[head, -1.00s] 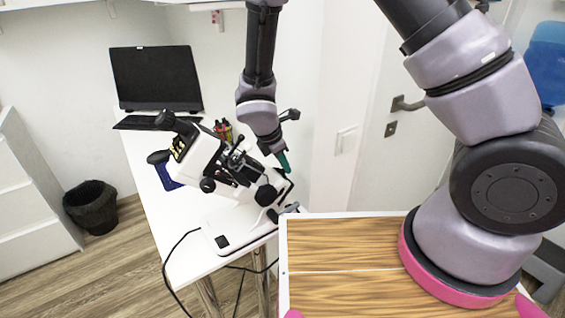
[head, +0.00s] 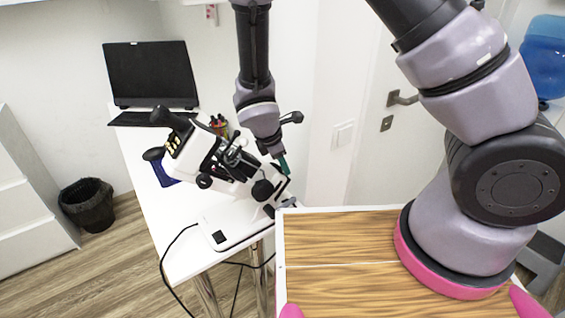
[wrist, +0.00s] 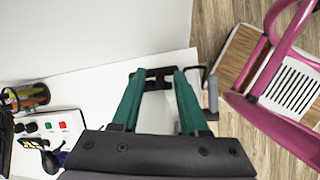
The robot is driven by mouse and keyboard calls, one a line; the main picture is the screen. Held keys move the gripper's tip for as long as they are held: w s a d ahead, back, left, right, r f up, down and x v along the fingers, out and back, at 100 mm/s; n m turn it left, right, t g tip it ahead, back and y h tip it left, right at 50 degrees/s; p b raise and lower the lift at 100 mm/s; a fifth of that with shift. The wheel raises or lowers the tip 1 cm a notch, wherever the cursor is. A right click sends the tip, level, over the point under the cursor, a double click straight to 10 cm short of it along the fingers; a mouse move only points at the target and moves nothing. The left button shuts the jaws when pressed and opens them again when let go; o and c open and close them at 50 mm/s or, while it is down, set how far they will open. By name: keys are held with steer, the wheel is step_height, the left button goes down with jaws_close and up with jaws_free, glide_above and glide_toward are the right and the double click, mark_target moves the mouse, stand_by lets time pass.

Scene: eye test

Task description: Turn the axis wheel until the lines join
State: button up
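The white optical instrument (head: 215,160) stands on the white table in the head view, its eyepiece tube tilted up to the left. A large black round knob (head: 262,189) and a smaller black knob (head: 204,181) are on its side. I cannot tell which one is the axis wheel. The lines are not visible. My gripper (head: 284,164) has green fingers and points down beside the instrument's right side. In the wrist view my gripper (wrist: 158,76) has its fingers apart, with a black bracket-like part (wrist: 155,74) at their tips. Contact cannot be told.
A laptop (head: 151,75) stands at the table's back, with a pen cup (head: 219,125) behind the instrument. A black cable (head: 163,265) hangs off the front edge. A bin (head: 88,204) stands on the floor. Bare tabletop (head: 177,235) shows left of the instrument's base.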

steer(key=v, duration=1)
steer(key=shift+r, duration=0.35)
steer(key=shift+s+a, duration=0.15)
